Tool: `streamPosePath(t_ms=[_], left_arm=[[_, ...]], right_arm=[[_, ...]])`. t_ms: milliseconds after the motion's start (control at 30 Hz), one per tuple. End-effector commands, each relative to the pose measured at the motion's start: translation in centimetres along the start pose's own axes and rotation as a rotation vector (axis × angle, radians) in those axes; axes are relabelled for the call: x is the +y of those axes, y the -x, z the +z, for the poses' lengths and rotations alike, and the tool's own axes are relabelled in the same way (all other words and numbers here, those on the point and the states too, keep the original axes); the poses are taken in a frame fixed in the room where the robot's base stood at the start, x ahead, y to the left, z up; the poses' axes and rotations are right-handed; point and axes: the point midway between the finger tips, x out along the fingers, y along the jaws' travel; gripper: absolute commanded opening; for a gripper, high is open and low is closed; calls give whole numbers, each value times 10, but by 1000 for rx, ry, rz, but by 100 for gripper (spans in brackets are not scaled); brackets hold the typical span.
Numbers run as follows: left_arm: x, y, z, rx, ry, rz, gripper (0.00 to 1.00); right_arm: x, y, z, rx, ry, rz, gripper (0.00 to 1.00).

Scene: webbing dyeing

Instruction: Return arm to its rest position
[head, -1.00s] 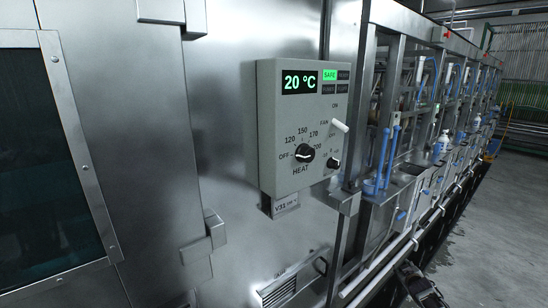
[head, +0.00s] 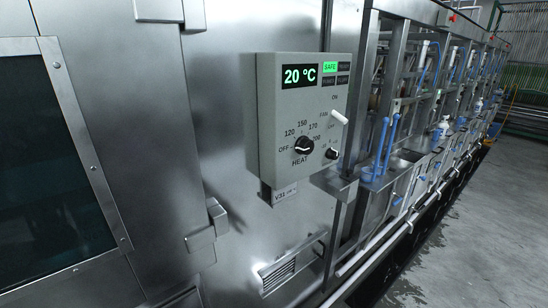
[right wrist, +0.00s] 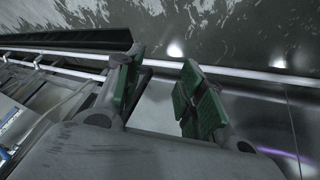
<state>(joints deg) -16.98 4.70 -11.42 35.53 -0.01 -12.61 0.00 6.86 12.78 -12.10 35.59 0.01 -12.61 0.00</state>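My right gripper (right wrist: 155,95) shows in the right wrist view with its two green-padded fingers apart and nothing between them. Beyond it are the wet floor and a pale rail. Neither gripper shows in the head view now. The grey control box (head: 300,120) is mounted on the steel machine wall. Its display (head: 299,76) reads 20 °C and the green SAFE light (head: 331,68) is lit. The heat knob (head: 304,145) points towards OFF at the left.
A steel door with a dark window (head: 45,170) fills the left. A row of steel frames with blue handles (head: 381,145) and white bottles (head: 442,127) runs back at the right. Pale pipes (head: 375,248) run low along it. Open concrete floor (head: 475,230) lies at the far right.

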Motion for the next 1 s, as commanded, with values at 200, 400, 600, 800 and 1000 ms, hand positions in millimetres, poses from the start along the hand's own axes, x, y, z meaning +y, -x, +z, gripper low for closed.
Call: streamPosePath(t_ms=[200, 400, 600, 800, 1000], left_arm=[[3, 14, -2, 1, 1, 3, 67], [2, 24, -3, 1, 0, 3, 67], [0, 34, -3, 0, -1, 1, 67], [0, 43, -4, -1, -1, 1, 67], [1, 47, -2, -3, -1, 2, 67]], right_arm=[[-67, 23, 78, -90, -16, -72, 39], [-121, 52, 148, -170, -30, -130, 39], [-168, 89, 218, -254, -40, -182, 39], [-197, 128, 283, -333, -42, -215, 39], [-203, 149, 317, -374, -39, -225, 39]])
